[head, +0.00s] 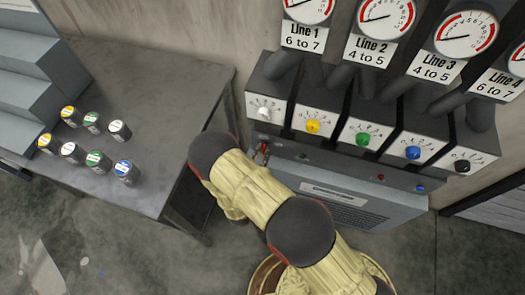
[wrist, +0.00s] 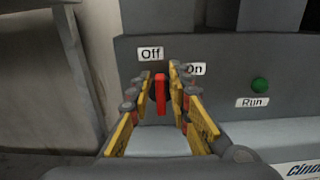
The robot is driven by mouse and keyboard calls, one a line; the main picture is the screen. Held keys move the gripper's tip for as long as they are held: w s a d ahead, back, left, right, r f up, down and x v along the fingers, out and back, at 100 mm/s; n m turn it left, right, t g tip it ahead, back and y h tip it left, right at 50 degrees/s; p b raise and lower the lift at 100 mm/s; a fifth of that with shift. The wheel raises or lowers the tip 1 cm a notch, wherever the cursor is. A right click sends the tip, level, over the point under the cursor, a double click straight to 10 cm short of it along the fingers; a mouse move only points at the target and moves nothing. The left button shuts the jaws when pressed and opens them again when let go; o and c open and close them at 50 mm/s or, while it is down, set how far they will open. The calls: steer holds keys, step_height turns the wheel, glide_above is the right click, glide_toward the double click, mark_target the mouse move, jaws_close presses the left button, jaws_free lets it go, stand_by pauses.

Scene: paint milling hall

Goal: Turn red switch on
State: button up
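The red switch (wrist: 161,94) is a narrow red lever on the grey panel front, upright in the wrist view, just below the "Off" label (wrist: 151,54). The "On" label (wrist: 194,69) is to its right and slightly lower, partly hidden by a finger. My gripper (wrist: 160,82) is open, with its yellow and grey fingers on either side of the lever. I cannot tell whether a finger touches it. In the head view my gripper (head: 262,154) is at the left end of the panel, mostly hidden by my arm.
A green "Run" button (wrist: 260,85) is right of the switch. Above the panel are several dials with coloured knobs, such as the yellow knob (head: 313,126), and gauges. A grey table (head: 150,98) with several small jars stands left of my arm.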

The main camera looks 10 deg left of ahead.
jaws_close()
steer(key=shift+d+m, duration=0.1)
steer(key=shift+m, duration=0.3)
steer(key=m+b, duration=0.1)
steer(key=m, duration=0.2)
steer(key=d+m, duration=0.1)
steer(key=m, duration=0.2)
steer(key=d+f+m+b, duration=0.1)
steer(key=m, duration=0.3)
steer(key=shift+s+f+b, duration=0.1)
steer(key=shift+b, duration=0.25)
stand_by(0.3)
steer(key=shift+o, duration=1.7)
jaws_free()
